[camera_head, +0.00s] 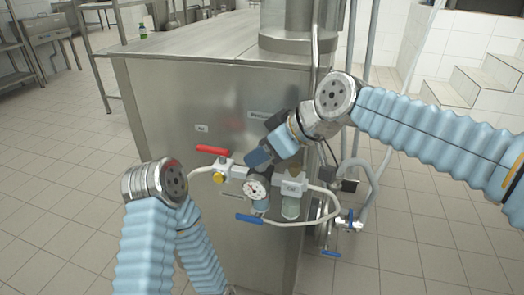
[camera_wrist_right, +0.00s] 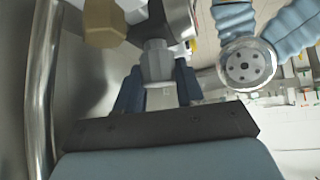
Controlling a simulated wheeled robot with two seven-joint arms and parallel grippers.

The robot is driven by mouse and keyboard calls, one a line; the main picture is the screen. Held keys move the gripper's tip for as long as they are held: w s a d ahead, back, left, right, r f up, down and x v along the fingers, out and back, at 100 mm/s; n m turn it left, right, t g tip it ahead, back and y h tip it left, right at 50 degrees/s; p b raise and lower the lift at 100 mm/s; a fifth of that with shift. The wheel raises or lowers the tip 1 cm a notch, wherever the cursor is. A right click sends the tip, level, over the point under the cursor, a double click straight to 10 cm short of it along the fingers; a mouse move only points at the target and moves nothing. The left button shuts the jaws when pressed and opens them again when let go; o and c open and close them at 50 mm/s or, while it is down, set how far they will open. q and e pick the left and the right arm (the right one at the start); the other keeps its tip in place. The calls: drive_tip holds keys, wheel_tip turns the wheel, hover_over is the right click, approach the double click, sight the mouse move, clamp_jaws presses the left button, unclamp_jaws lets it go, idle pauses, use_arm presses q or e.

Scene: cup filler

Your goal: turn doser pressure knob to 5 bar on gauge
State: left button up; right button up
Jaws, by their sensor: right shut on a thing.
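The pressure gauge (camera_head: 256,187) is a small white round dial on the pipework at the front of the steel machine. Its needle is too small to read. My right gripper (camera_head: 259,158) is just above the gauge, with its dark blue fingers pointing down to the left. In the right wrist view, its two fingers (camera_wrist_right: 158,92) are shut on the grey knob (camera_wrist_right: 156,62), one on each side. In the head view the knob is mostly hidden by the fingers. My left arm shows at the lower left, but its gripper is not in view.
A red lever (camera_head: 213,149) and a yellow fitting (camera_head: 219,177) sit left of the gauge. A blue lever (camera_head: 249,218) is below it, and a filter bowl (camera_head: 291,208) to the right. Pipes stand right of the machine (camera_head: 160,130).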

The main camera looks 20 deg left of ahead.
drive_tip(key=shift+m, duration=0.3)
drive_tip(key=shift+s+r+m+t+h, duration=0.1)
drive_tip(key=shift+m+t+h, duration=0.3)
drive_tip(key=shift+m+t, duration=0.45)
drive_tip(key=shift+a+m+t+h, duration=0.1)
drive_tip(key=shift+m+t+h, duration=0.4)
drive_tip(key=shift+m, duration=0.35)
drive_tip(key=m+t+h+b, duration=0.2)
drive_tip(key=m, duration=0.2)
drive_tip(key=shift+m+t+h+b, duration=0.45)
drive_tip(key=shift+m+h+b, duration=0.3)
drive_tip(key=shift+m, duration=0.25)
drive_tip(key=o, duration=1)
drive_tip(key=shift+o, duration=0.2)
